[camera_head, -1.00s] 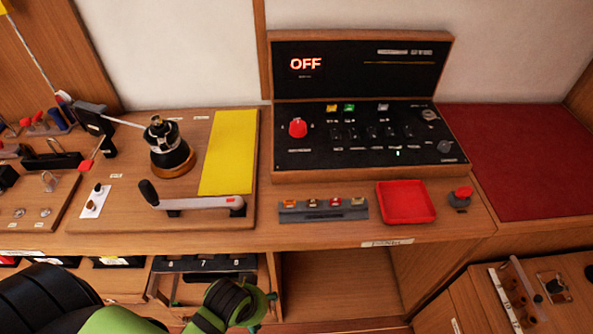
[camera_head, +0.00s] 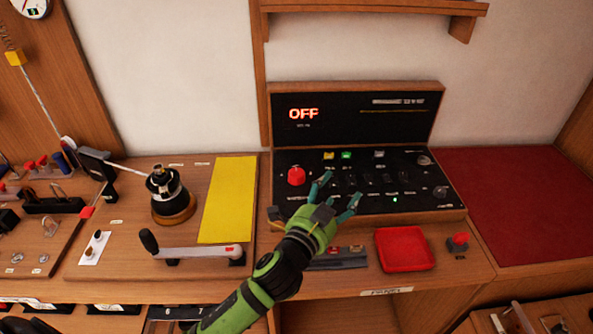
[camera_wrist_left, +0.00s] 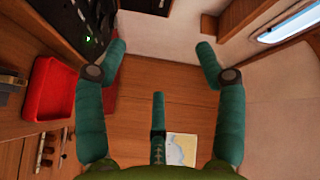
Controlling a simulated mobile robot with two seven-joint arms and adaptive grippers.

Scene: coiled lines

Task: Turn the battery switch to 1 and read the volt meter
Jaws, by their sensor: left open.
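The black switch panel (camera_head: 300,205) stands on the wooden counter against the wall. A red rotary knob (camera_head: 296,176), which looks like the battery switch, sits at the panel's left; its exact setting is too small to read. The upright display (camera_head: 360,125) behind shows "OFF" in red. My left gripper (camera_head: 335,190) is open and empty, in front of the lower middle of the panel, right of the red knob. Its teal fingers (camera_wrist_left: 160,70) stand wide apart in the left wrist view, with nothing between them. My right gripper is not in view.
A red tray (camera_head: 405,267) and a small red button (camera_head: 458,241) sit right of my arm. A winch (camera_head: 172,195), a crank handle (camera_head: 195,252) and a yellow sheet (camera_head: 228,198) lie left. A dark red mat (camera_head: 520,205) is clear at the right.

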